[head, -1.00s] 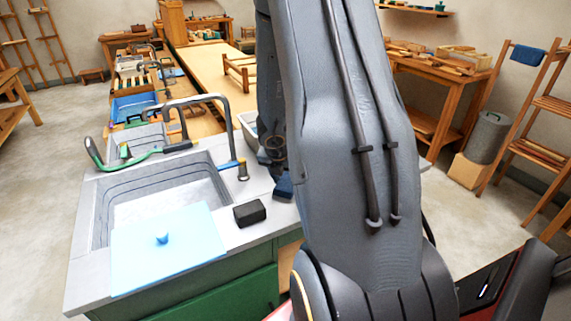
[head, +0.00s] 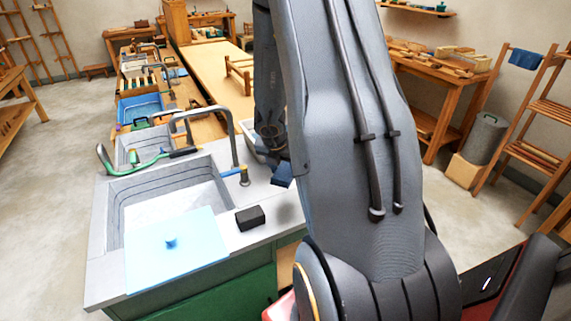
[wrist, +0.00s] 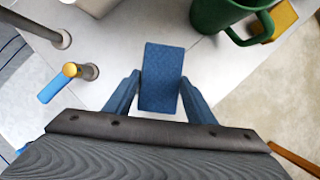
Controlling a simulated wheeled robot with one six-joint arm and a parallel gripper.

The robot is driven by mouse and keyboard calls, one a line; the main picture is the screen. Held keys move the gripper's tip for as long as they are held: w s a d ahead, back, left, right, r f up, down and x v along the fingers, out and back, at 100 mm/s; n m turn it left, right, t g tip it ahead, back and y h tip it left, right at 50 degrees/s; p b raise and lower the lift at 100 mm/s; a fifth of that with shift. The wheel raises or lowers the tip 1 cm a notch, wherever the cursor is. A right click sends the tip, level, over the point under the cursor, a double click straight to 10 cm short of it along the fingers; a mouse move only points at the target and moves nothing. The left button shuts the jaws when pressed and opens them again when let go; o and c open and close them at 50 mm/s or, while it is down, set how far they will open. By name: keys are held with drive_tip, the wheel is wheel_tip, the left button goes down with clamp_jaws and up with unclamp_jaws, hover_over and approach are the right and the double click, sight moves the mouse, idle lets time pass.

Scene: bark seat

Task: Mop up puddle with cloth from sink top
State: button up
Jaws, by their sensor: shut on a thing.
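A folded blue cloth (wrist: 161,65) is between the two blue fingers of my gripper (wrist: 160,84) in the wrist view, and the gripper is shut on it. The cloth is over the pale grey sink top (wrist: 112,88); I cannot tell if it touches it. In the head view my arm hides most of the gripper, and a small blue part (head: 282,174) shows beside the arm, above the sink top. I cannot make out a puddle clearly; a faint dark patch lies on the sink top right of the black block.
The sink basin (head: 118,215) has a light blue board (head: 195,254) across its front. A black block (head: 250,218) and the tap (head: 236,137) stand near it. In the wrist view a green mug (wrist: 212,14) is close beyond the cloth. Free floor lies left.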

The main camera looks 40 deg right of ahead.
drive_tip(key=shift+r, duration=0.25)
drive_tip(key=shift+r+p, duration=0.3)
drive_tip(key=shift+r, duration=3.65)
